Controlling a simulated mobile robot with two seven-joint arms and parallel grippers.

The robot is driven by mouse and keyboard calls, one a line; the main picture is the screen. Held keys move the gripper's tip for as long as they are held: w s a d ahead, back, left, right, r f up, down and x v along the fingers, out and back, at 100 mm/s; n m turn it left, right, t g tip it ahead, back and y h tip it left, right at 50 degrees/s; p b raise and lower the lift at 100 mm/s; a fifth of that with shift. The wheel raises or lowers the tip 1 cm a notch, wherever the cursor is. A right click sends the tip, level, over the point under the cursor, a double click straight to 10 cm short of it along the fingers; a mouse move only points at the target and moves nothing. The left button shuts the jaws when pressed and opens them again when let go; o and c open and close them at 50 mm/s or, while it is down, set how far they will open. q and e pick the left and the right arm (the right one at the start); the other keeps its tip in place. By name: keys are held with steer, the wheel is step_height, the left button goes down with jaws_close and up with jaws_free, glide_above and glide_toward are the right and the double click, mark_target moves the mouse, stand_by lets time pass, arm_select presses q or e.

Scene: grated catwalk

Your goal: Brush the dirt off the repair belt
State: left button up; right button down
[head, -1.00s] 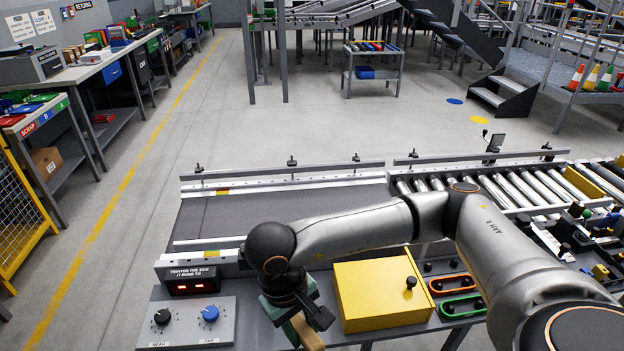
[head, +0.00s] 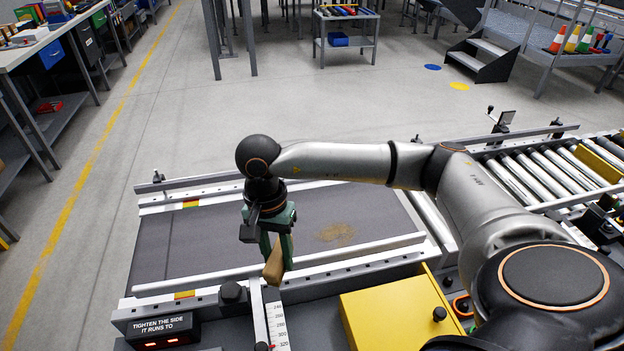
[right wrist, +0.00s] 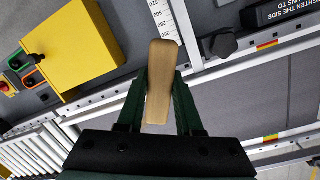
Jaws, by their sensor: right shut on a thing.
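The repair belt (head: 200,240) is a dark grey belt between pale side rails. A brown patch of dirt (head: 335,233) lies on its right part. My right gripper (head: 277,245), with green fingers, points down near the belt's near rail, left of the dirt. It is shut on a wooden handle (head: 273,264), likely the brush's; the same handle shows between the fingers in the right wrist view (right wrist: 160,85). No bristles can be made out. Whether it touches anything below is unclear. My left gripper is not in view.
A yellow box (head: 390,315) stands at the near side, right of a white scale (head: 277,322). A display box (head: 160,330) reading "TIGHTEN THE SIDE IT RUNS TO" is at the near left. A roller conveyor (head: 540,185) adjoins on the right. Rails edge the belt.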

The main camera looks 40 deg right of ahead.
steer(key=w+d+f+m+t+b, duration=0.1)
steer(key=w+d+m+b, duration=0.3)
steer(key=d+m, duration=0.75)
steer(key=w+d+f+m+t+b, duration=0.2)
steer(key=w+d+m+b, duration=0.2)
steer(key=m, duration=1.4)
arm_select(q)
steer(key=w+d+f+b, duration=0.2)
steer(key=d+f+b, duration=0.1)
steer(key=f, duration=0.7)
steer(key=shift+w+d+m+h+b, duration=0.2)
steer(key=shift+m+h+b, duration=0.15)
steer(key=shift+b, duration=0.45)
arm_select(e)
steer(key=shift+h, duration=0.5)
steer(key=f, duration=0.4)
steer(key=shift+s+d+f, duration=0.15)
steer(key=shift+s+f, duration=0.15)
steer(key=shift+f, duration=0.05)
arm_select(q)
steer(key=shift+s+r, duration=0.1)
arm_select(e)
steer(key=shift+d, duration=0.1)
